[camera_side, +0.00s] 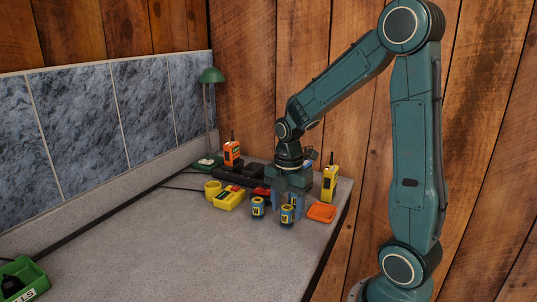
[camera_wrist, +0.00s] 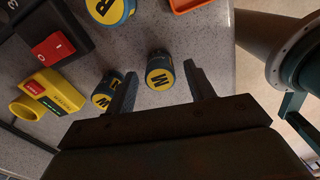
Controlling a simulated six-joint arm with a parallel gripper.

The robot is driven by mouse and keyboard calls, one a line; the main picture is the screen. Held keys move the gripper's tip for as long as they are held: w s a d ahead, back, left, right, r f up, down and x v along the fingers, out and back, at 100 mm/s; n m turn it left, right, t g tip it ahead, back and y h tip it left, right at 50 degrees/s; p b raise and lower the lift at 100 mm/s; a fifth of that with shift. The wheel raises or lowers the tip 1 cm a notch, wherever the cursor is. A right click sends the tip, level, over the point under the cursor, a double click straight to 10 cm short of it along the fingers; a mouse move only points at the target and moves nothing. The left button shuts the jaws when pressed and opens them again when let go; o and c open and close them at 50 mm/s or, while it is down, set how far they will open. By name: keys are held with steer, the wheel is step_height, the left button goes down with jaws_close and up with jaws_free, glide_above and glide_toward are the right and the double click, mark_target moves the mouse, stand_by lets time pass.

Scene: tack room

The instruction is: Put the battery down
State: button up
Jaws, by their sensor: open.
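Several blue cylinders with lettered yellow tops stand on the grey worktop; I cannot tell for sure which one is the battery. In the wrist view, the one marked M (camera_wrist: 159,75) is between the fingertips of my gripper (camera_wrist: 161,70), with a gap visible on its right side. One marked W (camera_wrist: 104,94) is just outside the left finger, and one marked R (camera_wrist: 110,9) is farther off at the top. In the side view, my gripper (camera_side: 289,199) points down, open, beside two such cylinders (camera_side: 258,207) (camera_side: 287,215).
An orange tray (camera_side: 322,212) and a yellow radio (camera_side: 330,183) are right of my gripper. A yellow device (camera_side: 230,200), a yellow mug (camera_side: 213,190) and an orange radio (camera_side: 232,154) are to its left. The worktop's right edge is close; its front left is mostly clear.

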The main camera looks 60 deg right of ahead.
mark_target(287, 208)
step_height(287, 208, up, 11)
steer(key=shift+f, duration=0.15)
stand_by(0.4)
stand_by(0.5)
steer(key=s+a+r+m+t, duration=0.2)
steer(key=s+a+m+t, duration=0.3)
steer(key=s+a+m, duration=0.5)
steer(key=a+m, duration=0.2)
steer(key=m, duration=0.4)
steer(key=shift+s+r+t, duration=0.15)
steer(key=shift+r+t, duration=0.1)
steer(key=shift+t, duration=0.05)
